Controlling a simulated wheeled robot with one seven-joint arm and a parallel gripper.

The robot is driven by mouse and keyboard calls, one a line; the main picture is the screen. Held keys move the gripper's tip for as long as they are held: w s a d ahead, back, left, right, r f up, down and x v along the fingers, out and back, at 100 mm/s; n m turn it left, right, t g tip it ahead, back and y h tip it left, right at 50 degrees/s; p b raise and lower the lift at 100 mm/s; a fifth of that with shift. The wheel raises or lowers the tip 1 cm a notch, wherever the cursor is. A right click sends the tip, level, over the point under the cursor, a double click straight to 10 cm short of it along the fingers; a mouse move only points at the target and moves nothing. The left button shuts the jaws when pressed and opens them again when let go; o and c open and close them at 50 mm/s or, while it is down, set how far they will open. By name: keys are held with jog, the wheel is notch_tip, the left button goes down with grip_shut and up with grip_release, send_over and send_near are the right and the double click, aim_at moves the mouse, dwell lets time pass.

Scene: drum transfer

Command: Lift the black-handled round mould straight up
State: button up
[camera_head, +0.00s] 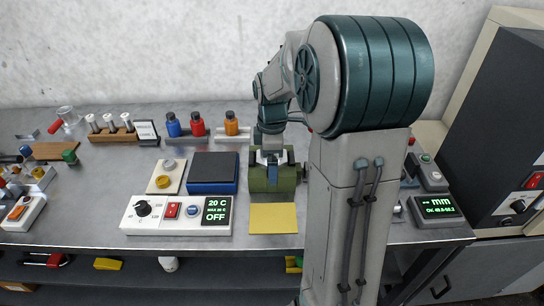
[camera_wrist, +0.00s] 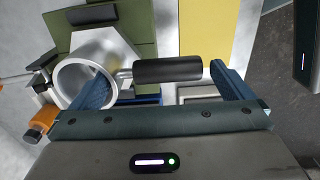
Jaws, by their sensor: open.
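The round mould (camera_wrist: 87,82) is a bright metal ring with a short stem and a black cylindrical handle (camera_wrist: 167,70). In the wrist view it lies by the green block fixture (camera_wrist: 140,18). My gripper (camera_wrist: 160,76) is open, its blue fingers on either side of the handle's span. In the head view my gripper (camera_head: 271,142) is above the green fixture (camera_head: 268,182), and my arm hides much of this area; the mould is not clear there.
A yellow mat (camera_head: 273,218) lies in front of the fixture. Left of it stand a white control box (camera_head: 180,215) reading OFF and a blue-black block (camera_head: 213,173). Bottles (camera_head: 197,124) stand behind. A display unit (camera_head: 437,208) is on the right.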

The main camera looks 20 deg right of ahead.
notch_tip(320, 180, down, 2)
jog(key=c, duration=1)
jog(key=shift+c, duration=0.9)
jog(key=shift+r, duration=0.15)
